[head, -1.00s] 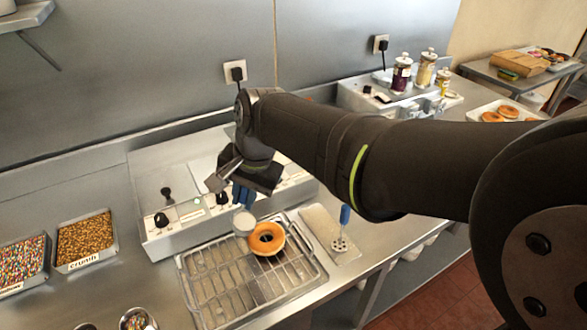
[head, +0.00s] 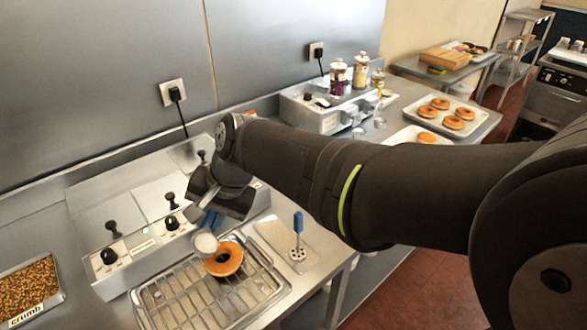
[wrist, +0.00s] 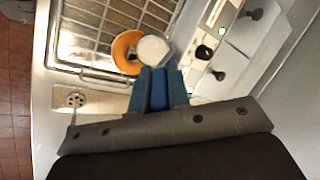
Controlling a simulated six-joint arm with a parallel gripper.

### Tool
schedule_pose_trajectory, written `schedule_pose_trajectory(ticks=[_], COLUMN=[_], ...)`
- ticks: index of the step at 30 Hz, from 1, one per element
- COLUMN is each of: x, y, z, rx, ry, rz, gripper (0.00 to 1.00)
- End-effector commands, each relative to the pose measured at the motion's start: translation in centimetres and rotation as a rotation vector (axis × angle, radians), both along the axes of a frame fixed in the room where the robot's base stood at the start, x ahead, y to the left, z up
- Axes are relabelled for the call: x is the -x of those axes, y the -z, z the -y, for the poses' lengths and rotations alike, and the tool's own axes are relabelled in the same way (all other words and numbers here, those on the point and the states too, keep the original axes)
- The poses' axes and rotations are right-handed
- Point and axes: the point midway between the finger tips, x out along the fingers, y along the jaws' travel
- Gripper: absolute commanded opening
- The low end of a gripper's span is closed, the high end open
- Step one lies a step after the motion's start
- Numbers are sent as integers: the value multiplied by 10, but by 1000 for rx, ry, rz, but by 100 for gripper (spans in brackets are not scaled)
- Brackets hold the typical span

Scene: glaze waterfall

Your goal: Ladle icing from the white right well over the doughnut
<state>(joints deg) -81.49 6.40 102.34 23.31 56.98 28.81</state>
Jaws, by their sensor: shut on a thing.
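My gripper (head: 212,217) is shut on the blue handle of a ladle, which also shows between the fingers in the wrist view (wrist: 159,90). The ladle's cup (head: 205,244) looks full of white icing and roughly level. It hangs beside the doughnut's upper-left edge, partly overlapping it in the head view. The plain golden ring doughnut (head: 236,262) lies on a wire rack (head: 190,305) over a tray; no icing shows on its visible part. In the wrist view the cup (wrist: 153,49) covers the doughnut's (wrist: 124,50) right edge. My arm and gripper hide the warmer's right end.
The warmer (head: 135,255) with lids and black knobs stands behind the rack. A blue-handled perforated tool (head: 298,225) stands on a pale tray (head: 275,232) right of the rack. A crumb tray (head: 30,285) is at left. Jars (head: 338,78) and more doughnuts (head: 452,122) are farther back.

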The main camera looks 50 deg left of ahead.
Motion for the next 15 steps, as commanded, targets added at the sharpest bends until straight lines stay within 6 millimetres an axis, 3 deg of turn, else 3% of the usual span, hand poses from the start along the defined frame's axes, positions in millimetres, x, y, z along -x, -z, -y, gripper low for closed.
schedule_pose_trajectory(ticks=[15], x=[-16], y=[-1], z=[11], rx=[-67], ry=[3], rz=[-60], gripper=[0])
